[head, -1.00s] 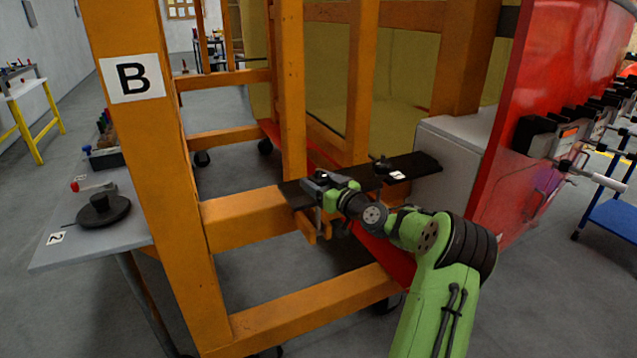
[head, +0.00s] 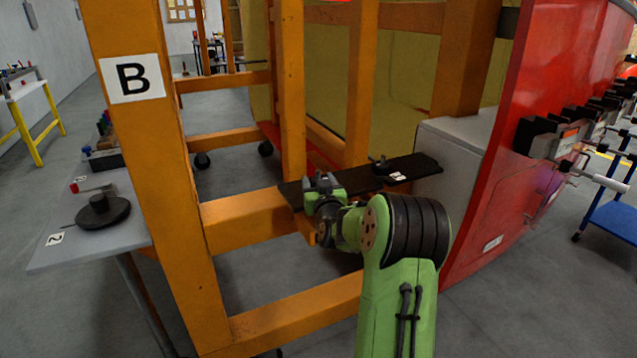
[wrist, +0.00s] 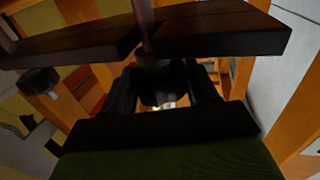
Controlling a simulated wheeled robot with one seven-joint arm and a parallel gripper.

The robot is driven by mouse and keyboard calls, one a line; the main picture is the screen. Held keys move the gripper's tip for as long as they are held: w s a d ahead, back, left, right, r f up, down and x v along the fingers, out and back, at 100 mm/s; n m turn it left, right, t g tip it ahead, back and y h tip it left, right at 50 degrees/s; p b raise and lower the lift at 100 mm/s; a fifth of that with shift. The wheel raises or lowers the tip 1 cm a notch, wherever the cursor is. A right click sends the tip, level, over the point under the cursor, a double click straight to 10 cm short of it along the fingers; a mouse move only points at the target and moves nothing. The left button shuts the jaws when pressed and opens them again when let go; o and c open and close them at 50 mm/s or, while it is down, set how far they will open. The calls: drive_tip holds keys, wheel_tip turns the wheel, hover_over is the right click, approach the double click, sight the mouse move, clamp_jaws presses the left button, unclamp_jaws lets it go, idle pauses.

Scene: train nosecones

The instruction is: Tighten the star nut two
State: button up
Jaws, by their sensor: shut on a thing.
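My gripper (head: 322,183) is at the left end of the dark clamp bar (head: 350,180), beside the orange frame. In the wrist view, the two dark fingers of my gripper (wrist: 162,78) close around a dark nut (wrist: 158,92), on the rod (wrist: 144,22) that passes through a notch in the bar (wrist: 215,30). The nut in my grip is hidden in the head view, and its number cannot be read. Another dark star nut (head: 380,164) stands on the bar to the right, by a small white label (head: 397,176). A dark knob (wrist: 38,82) shows at the left in the wrist view.
The orange frame post marked B (head: 133,78) and its crossbeams (head: 245,220) stand close to my arm. A red nosecone panel (head: 505,170) and a grey block (head: 458,145) are on the right. A grey table (head: 75,245) with a black round part (head: 103,212) is at the left.

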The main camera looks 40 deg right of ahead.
drive_tip(key=m+g+h, duration=0.1)
drive_tip(key=m+g+h+b, duration=0.1)
drive_tip(key=m+h+b, duration=0.1)
drive_tip(key=shift+w+a+f+g+h, duration=0.15)
drive_tip(key=shift+w+a+g+h, duration=0.1)
drive_tip(key=shift+g+h, duration=0.15)
drive_tip(key=shift+m+g+h+b, duration=0.9)
drive_tip(key=shift+g+b, duration=0.1)
drive_tip(key=shift+g, duration=0.1)
drive_tip(key=shift+m+g+h+b, duration=0.4)
drive_tip(key=shift+m+g+h, duration=0.2)
drive_tip(key=shift+m+g, duration=0.4)
drive_tip(key=m+g+p, duration=0.1)
drive_tip(key=m+g+h+p, duration=0.1)
drive_tip(key=g, duration=0.1)
drive_tip(key=g+p, duration=0.1)
drive_tip(key=g, duration=0.1)
drive_tip(key=shift+d+r+m+h, duration=0.1)
drive_tip(key=shift+r+m+h, duration=0.2)
drive_tip(key=shift+m, duration=0.1)
drive_tip(key=shift+s+f+m+g+p, duration=0.15)
drive_tip(key=shift+m+g+p, duration=0.65)
drive_tip(key=shift+g+p, duration=0.4)
drive_tip(key=shift+f+g, duration=0.1)
drive_tip(key=shift+g, duration=0.2)
drive_tip(key=o, duration=1)
drive_tip(key=shift+d, duration=0.1)
